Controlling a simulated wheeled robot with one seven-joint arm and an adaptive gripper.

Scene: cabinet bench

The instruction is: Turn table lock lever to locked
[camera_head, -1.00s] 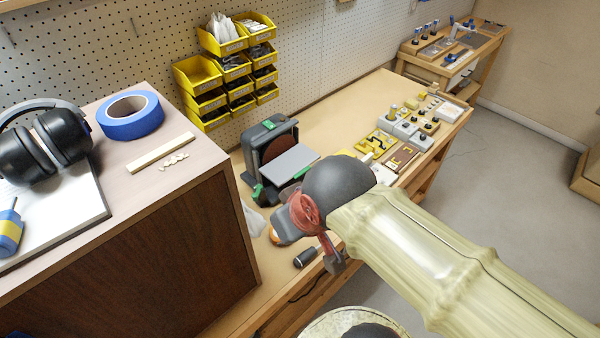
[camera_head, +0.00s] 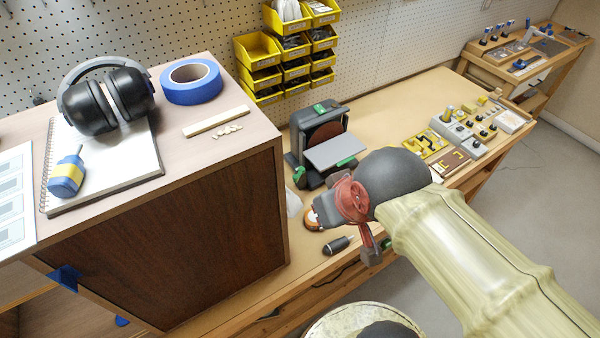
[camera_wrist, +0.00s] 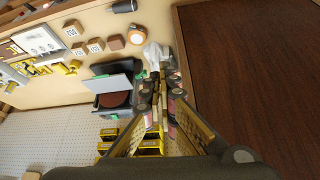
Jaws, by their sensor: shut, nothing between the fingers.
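The disc sander (camera_head: 322,130) stands on the bench beyond my arm, with a grey flat table (camera_head: 335,150) in front of a brown-red disc. Green parts (camera_head: 299,173) show at its side, under the table edge and on top. I cannot tell which is the table lock lever or how it is set. In the wrist view the sander (camera_wrist: 112,86) is left of my gripper (camera_wrist: 160,84). My gripper is shut and empty, its fingers over the bench between the sander and the wooden cabinet side.
The wooden cabinet (camera_head: 215,235) rises close beside my gripper, carrying ear muffs (camera_head: 105,98) and blue tape (camera_head: 192,82). A clear bag (camera_wrist: 154,54) and a tape roll (camera_wrist: 137,35) lie near the fingers. Yellow bins (camera_head: 290,50) hang behind. A dark cylinder (camera_head: 337,245) lies at the bench front.

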